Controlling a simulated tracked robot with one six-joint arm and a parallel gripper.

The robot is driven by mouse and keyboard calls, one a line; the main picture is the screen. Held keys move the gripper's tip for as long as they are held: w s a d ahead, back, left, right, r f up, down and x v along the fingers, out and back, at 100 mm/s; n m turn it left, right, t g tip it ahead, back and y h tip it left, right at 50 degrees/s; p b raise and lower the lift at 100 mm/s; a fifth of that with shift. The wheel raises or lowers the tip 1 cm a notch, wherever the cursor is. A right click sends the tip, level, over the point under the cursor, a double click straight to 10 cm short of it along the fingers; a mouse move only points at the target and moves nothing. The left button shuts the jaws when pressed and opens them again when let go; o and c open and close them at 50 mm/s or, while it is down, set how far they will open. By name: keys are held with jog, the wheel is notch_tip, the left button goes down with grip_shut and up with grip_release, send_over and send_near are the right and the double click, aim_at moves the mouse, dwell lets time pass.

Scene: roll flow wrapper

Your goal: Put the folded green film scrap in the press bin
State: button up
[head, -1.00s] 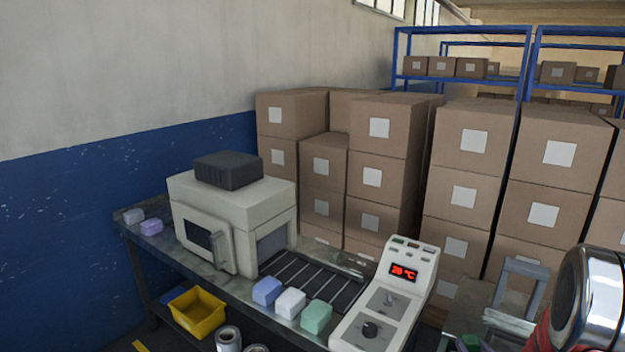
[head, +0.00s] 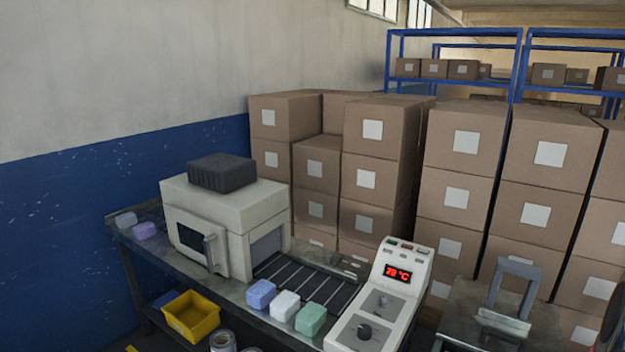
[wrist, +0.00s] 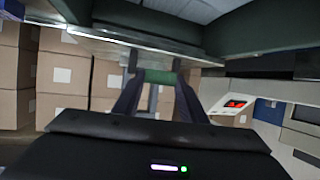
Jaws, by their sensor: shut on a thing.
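In the wrist view, my gripper (wrist: 158,80) is shut on the folded green film scrap (wrist: 159,75), a small dark green piece held across between the two dark fingertips. It hangs clear of any surface that I can make out. In the head view neither the gripper nor the scrap shows. A yellow bin (head: 192,316) stands below the wrapper table at lower left in the head view; I cannot tell whether it is the press bin. A grey frame with a handle (head: 514,270) stands on a metal stand at right.
The wrapper table (head: 235,292) carries a cream sealing box (head: 228,212), a control panel (head: 382,300) with a red display, and blue, white and green packs (head: 310,319). Stacked cartons (head: 460,197) block the back. White rolls (head: 222,341) stand on the lower level.

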jog(key=shift+f, duration=2.85)
jog(key=o, duration=1.1)
jog(key=v, duration=1.3)
jog(key=shift+s, duration=0.35)
jog(key=shift+a+r, duration=0.1)
